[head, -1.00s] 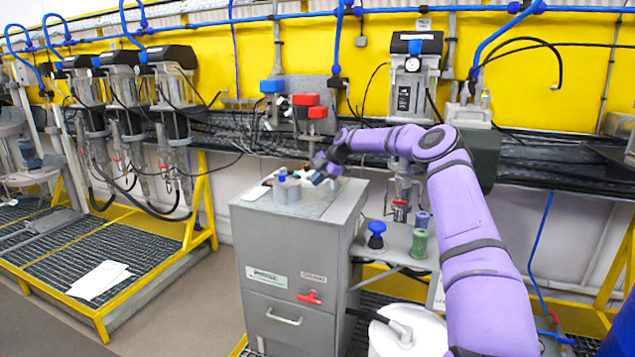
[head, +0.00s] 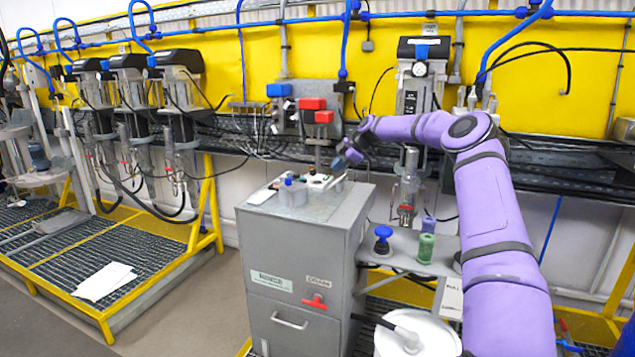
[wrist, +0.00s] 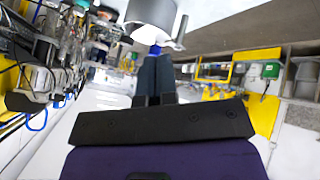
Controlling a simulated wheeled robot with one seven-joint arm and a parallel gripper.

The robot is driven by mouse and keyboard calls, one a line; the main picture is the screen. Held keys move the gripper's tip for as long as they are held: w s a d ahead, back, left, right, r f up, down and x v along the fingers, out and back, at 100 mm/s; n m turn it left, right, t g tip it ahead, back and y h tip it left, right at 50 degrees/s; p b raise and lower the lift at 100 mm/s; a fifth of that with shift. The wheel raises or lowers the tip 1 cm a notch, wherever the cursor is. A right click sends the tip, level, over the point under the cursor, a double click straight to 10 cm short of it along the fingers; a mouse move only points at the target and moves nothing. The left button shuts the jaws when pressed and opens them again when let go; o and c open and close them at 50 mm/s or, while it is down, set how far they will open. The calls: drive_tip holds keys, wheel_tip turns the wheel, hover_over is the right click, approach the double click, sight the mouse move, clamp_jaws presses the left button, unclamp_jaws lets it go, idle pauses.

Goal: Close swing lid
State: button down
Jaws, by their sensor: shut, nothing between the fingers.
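My gripper (head: 341,162) is over the back right of the grey cabinet's top (head: 330,207) in the head view. In the wrist view its two dark fingers (wrist: 155,78) are together with nothing held. Just past the fingertips there is a small blue part (wrist: 155,50) below a grey cylinder (wrist: 152,14) with a side handle; I cannot tell whether the fingers touch it. On the cabinet top stand small grey-white cylinders (head: 293,194) with a blue cap, and pale flat pieces. I cannot make out which part is the swing lid or how far it is open.
A side shelf holds a blue-topped knob (head: 382,239) and a green cylinder (head: 426,248). A white drum (head: 415,335) stands below. Red and blue switch boxes (head: 312,103) are on the wall behind my gripper. Grated yellow platforms (head: 120,245) lie to the left.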

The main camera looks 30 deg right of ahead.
drive_tip(key=s+a+f+m+t, duration=0.1)
drive_tip(key=s+a+m+t, duration=0.2)
drive_tip(key=m, duration=0.7)
drive_tip(key=shift+h, duration=0.4)
drive_tip(key=x, duration=0.5)
drive_tip(key=d+f+x, duration=0.1)
drive_tip(key=x, duration=0.2)
drive_tip(key=shift+s+f, duration=0.1)
drive_tip(key=shift+f, duration=0.15)
drive_tip(key=shift+w+a+f, duration=0.1)
drive_tip(key=shift+w+a, duration=0.6)
drive_tip(key=shift+w, duration=0.35)
drive_tip(key=shift+w+a, duration=0.45)
drive_tip(key=shift+w, duration=0.35)
